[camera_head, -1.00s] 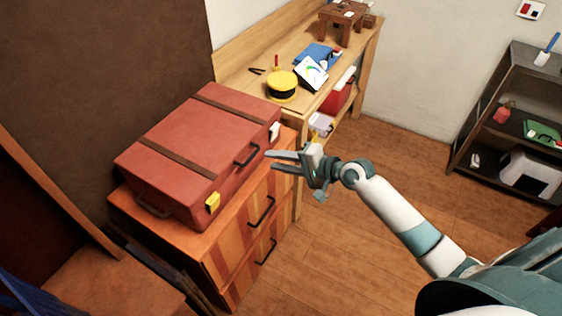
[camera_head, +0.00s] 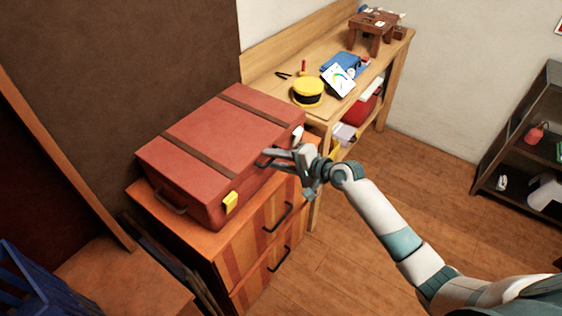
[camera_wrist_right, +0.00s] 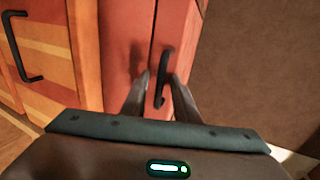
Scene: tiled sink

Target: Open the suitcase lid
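The red suitcase (camera_head: 215,135) lies closed on the striped wooden cabinet, with two brown straps across its lid. A yellow latch (camera_head: 230,203) and a white latch (camera_head: 297,132) show on its front. My right gripper (camera_head: 268,158) is at the suitcase's front, by its black handle. In the right wrist view the fingers of my right gripper (camera_wrist_right: 157,92) are apart, and the black handle (camera_wrist_right: 165,72) shows between them. I cannot tell whether they touch it. In the head view the gripper partly hides the handle. My left gripper is not in view.
The striped cabinet (camera_head: 235,255) has black drawer handles. A wooden workbench (camera_head: 285,95) with a yellow round item (camera_head: 308,92) stands behind. A brown panel (camera_head: 110,80) rises behind the suitcase. A dark shelf (camera_head: 525,135) stands at the right. The floor between is clear.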

